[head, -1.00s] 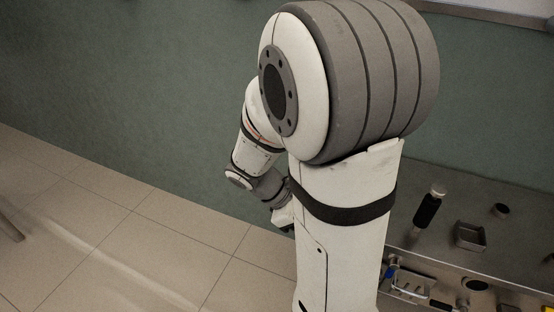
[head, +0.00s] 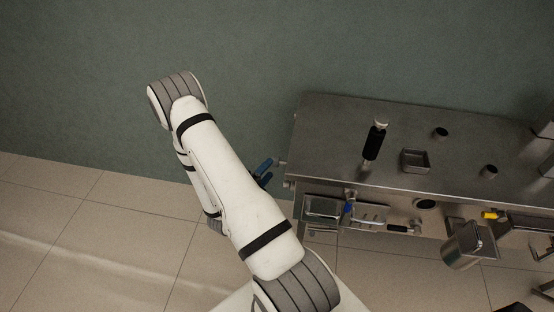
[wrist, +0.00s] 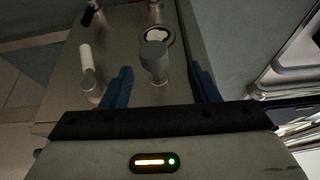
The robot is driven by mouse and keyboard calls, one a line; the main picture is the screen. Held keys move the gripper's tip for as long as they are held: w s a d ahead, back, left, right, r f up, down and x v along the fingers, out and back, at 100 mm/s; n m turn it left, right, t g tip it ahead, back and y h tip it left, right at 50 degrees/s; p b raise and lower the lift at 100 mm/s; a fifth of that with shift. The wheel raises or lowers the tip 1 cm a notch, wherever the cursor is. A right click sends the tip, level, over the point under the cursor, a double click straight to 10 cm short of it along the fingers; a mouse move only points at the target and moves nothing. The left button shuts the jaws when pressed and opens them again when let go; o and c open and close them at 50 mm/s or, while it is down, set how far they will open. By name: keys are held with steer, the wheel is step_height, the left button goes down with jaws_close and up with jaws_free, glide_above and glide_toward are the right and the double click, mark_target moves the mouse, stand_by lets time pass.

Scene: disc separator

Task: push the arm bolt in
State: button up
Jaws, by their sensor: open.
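My gripper (head: 265,171) is beside the left end of the steel bench in the head view, with its blue fingers pointing toward that end. In the wrist view the fingers (wrist: 160,76) are apart, with nothing held. A grey round-headed knob on a short stem (wrist: 153,58), which looks like the arm bolt, shows between the fingers in the wrist view. I cannot tell how far it sticks out or whether a finger touches it. A small metal piece at the bench end (head: 281,162) lies just past the fingertips in the head view.
The steel bench (head: 330,120) carries a black-handled upright tool (head: 374,143) and a small square tray (head: 415,161). Metal boxes and fittings (head: 368,213) hang along its front. A pale rod (wrist: 87,60) stands left of the knob.

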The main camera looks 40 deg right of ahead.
mark_target(279, 158)
steer(key=shift+f+t, duration=0.3)
steer(key=shift+w+d+n, duration=0.1)
steer(key=shift+d+n, duration=0.05)
steer(key=shift+n, duration=0.15)
steer(key=x, duration=0.7)
steer(key=shift+w+d+f+p, duration=0.1)
steer(key=shift+d+f+p, duration=0.05)
steer(key=shift+p, duration=0.25)
steer(key=shift+c, duration=0.3)
jaws_close()
